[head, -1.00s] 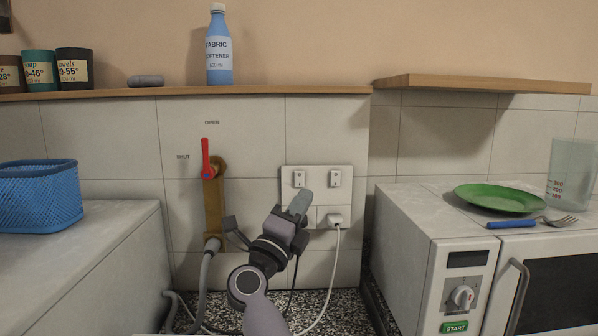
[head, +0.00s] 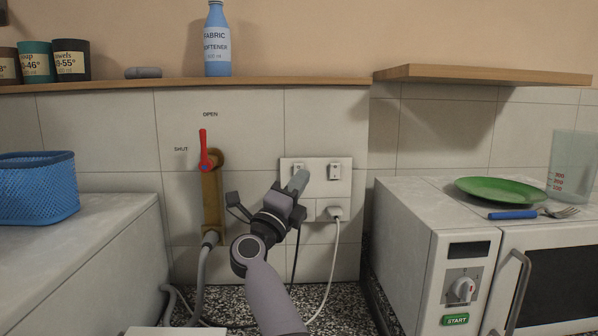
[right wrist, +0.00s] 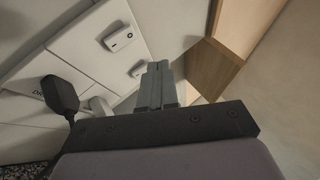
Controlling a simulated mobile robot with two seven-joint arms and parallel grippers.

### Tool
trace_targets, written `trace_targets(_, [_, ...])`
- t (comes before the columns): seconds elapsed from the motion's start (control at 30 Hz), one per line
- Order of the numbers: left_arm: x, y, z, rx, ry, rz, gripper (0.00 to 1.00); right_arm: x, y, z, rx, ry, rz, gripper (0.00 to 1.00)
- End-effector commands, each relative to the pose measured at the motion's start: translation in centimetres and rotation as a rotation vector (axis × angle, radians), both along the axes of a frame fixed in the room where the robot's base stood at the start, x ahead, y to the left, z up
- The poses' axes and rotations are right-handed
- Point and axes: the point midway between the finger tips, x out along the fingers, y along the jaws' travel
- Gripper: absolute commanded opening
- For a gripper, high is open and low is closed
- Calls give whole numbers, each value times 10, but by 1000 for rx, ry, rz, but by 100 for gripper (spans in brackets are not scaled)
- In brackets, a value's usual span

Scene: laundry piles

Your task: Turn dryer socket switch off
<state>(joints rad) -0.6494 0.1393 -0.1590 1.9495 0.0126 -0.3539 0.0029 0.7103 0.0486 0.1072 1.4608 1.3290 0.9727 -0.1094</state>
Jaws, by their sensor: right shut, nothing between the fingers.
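The white double socket plate (head: 325,210) is on the tiled wall, with a left switch (head: 298,167) and a right switch (head: 335,171). A white plug (head: 335,212) sits in the right socket. My right gripper (head: 299,180) is shut and empty, its tips just below the left switch in the picture; contact is unclear. It hides the left socket. In the right wrist view, the shut fingers (right wrist: 157,85) point toward the plate, with both switches beyond; a black plug (right wrist: 60,96) shows at left. My left gripper is not in view.
A red-handled valve (head: 205,150) with a hose is left of the socket. A microwave (head: 460,240) stands at right and a counter with a blue basket (head: 38,190) at left. A wooden shelf (head: 180,83) runs above. Cables hang below the plate.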

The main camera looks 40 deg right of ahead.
Motion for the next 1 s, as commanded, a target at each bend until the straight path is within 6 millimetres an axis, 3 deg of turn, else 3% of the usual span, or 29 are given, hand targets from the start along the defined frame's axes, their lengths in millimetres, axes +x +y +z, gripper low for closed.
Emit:
trace_targets(0.33, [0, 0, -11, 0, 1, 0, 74, 25, -22, 4, 0, -1, -2, 0])
trace_targets(1.0, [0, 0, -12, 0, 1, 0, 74, 27, -23, 4, 0, 0, -1, 0])
